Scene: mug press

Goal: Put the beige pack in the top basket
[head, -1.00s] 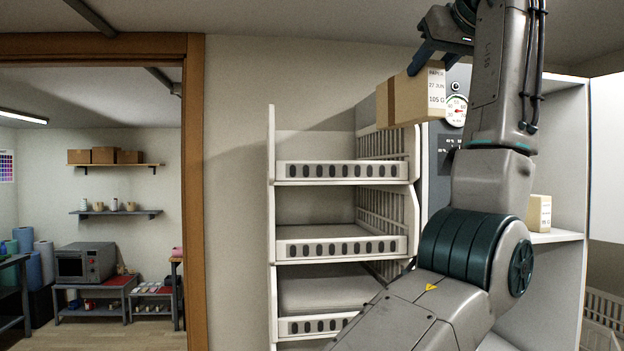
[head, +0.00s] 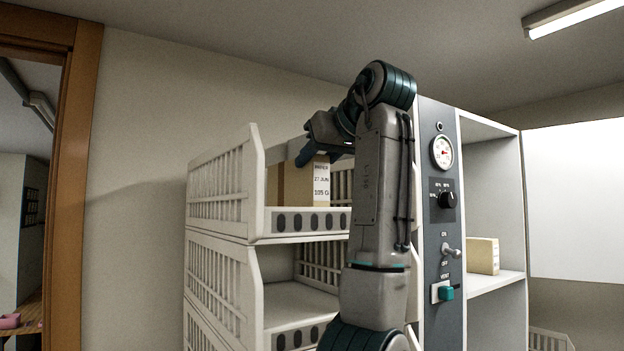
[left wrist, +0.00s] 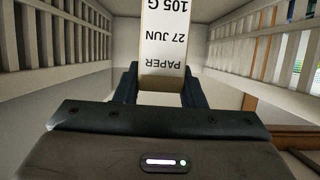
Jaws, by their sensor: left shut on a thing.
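The beige pack (head: 300,186) is a box with a brown band and a white label reading PAPER, 27 JUN, 105 G. It is inside the top basket (head: 306,221), behind that basket's front rail; whether it touches the floor is hidden. My left gripper (head: 308,160) is shut on the pack from above. In the left wrist view the pack (left wrist: 166,45) sits between the fingers, with basket side walls to both sides. My right gripper is in neither view.
A lower basket (head: 300,300) stands under the top one. A grey control panel (head: 443,210) with gauge, knob and switches stands to the right. Beyond it, another beige box (head: 482,256) rests on a white shelf (head: 490,284). A wooden door frame (head: 75,180) is at left.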

